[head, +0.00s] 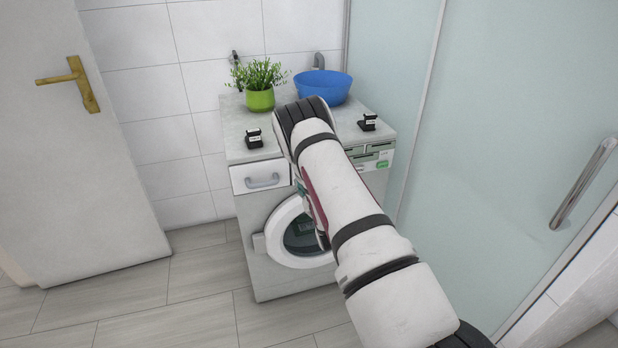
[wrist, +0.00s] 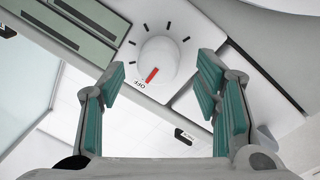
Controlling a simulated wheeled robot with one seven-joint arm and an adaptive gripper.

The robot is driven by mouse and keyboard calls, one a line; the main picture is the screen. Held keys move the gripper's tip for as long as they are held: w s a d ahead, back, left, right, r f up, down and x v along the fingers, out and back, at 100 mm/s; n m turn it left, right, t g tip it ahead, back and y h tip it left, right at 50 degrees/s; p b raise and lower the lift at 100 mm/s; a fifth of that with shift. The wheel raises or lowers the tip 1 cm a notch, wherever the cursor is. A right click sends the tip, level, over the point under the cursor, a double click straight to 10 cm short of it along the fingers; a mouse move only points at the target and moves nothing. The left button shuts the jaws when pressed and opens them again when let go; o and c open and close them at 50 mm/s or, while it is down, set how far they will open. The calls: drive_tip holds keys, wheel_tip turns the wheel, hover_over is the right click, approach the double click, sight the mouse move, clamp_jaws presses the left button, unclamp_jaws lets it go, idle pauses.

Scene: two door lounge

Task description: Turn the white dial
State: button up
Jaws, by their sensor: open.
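The white dial (wrist: 158,62) shows in the wrist view on the washing machine's front panel, with a red pointer line aimed at the OFF label and black tick marks around it. My gripper (wrist: 163,75) is open in the wrist view, its green-padded fingers on either side of the dial's lower part. I cannot tell whether a finger touches the dial.
On the machine's top stand a green potted plant (head: 260,98), a blue bowl (head: 326,86) and two small black items (head: 254,138) (head: 368,122). A glass shower door with a handle (head: 584,182) is at right. A white door (head: 75,150) is at left. Floor is clear in front.

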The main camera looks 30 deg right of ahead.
drive_tip(key=v, duration=1)
drive_tip(key=shift+w, duration=0.1)
